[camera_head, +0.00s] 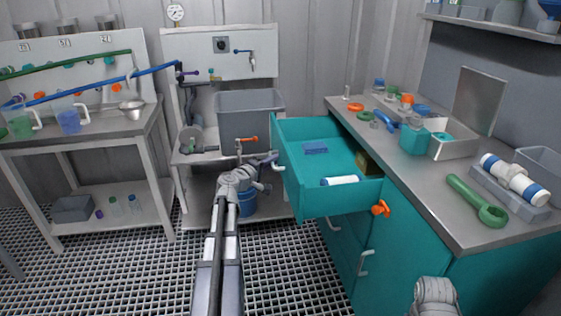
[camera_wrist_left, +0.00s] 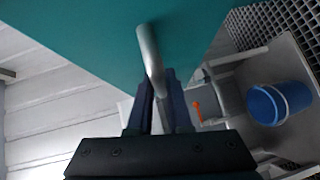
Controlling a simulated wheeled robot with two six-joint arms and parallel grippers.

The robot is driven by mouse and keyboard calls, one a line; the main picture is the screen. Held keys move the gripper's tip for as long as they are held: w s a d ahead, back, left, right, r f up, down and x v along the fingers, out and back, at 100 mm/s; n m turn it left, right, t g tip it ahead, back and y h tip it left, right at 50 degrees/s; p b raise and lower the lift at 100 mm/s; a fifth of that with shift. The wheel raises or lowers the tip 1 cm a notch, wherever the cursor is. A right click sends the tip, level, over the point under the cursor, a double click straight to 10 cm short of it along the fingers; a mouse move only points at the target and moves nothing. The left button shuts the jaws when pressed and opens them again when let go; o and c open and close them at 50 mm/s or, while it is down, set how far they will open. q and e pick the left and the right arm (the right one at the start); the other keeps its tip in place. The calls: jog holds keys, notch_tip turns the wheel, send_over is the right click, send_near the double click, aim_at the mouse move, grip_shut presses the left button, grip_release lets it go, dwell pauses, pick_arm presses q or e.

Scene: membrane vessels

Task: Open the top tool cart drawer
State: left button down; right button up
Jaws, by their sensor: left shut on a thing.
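The teal top drawer (camera_head: 318,201) of the tool cart (camera_head: 390,235) stands well out from the cart's front, with its inside in view. Inside it lie a blue block (camera_head: 315,148), a white roll with blue ends (camera_head: 339,181) and a brown block (camera_head: 368,163). My left gripper (camera_head: 268,161) is at the drawer's front face, at its pale handle (camera_head: 279,168). In the left wrist view, the fingers (camera_wrist_left: 160,92) are shut on the bar of the handle (camera_wrist_left: 150,55). My right gripper is out of view; only part of my right arm shows at the bottom right.
The cart's worktop (camera_head: 450,215) carries a green wrench (camera_head: 474,200), a metal tray and several small parts. Behind the drawer, a steel bench holds a grey bin (camera_head: 248,115). A blue bucket (camera_head: 247,205) also shows in the left wrist view (camera_wrist_left: 280,103). The grated floor at front left is clear.

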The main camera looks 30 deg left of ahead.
pick_arm(q)
jog(key=shift+s+a, duration=0.1)
jog(key=shift+s, duration=0.05)
jog(key=c, duration=0.9)
grip_release()
jog(key=shift+o, duration=0.2)
jog(key=s+r+p, duration=0.1)
jog(key=s, duration=0.6)
jog(key=shift+s, duration=0.35)
